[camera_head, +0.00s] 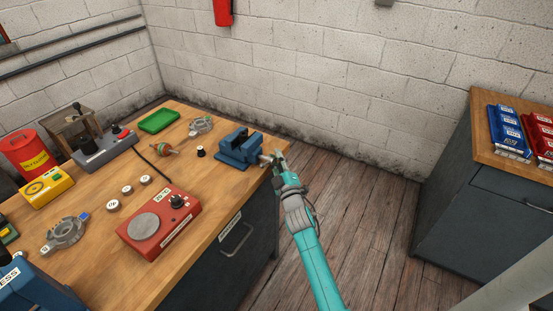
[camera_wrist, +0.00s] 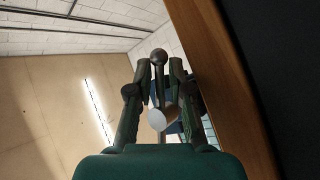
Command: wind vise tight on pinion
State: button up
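The blue vise (camera_head: 238,148) stands at the right end of the wooden bench. Its screw and handle bar face the bench edge. In the wrist view a dark ball-ended handle bar (camera_wrist: 158,57) and a pale round end (camera_wrist: 157,120) show between my fingers. My gripper (camera_head: 276,158) is at the handle, just past the bench edge; in the wrist view its two fingers (camera_wrist: 159,75) stand either side of the bar with gaps showing. I cannot make out a pinion in the vise jaws. A small black cylinder (camera_head: 201,152) stands left of the vise.
The bench (camera_head: 210,190) also holds a red tester box (camera_head: 160,222), a green tray (camera_head: 159,120), a rotor (camera_head: 165,149), a grey housing (camera_head: 200,125) and a yellow meter (camera_head: 46,187). A cabinet with blue and red bins (camera_head: 508,132) stands right. The floor between is clear.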

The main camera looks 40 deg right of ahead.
grip_shut()
jog(key=shift+f+m+g+h, duration=0.1)
jog(key=shift+m+g+h, duration=0.2)
jog(key=shift+m, duration=0.3)
jog(key=shift+f, duration=0.2)
grip_release()
jog(key=shift+a, duration=0.1)
jog(key=shift+s, duration=0.1)
jog(key=v, duration=1.2)
jog(key=shift+r, duration=0.3)
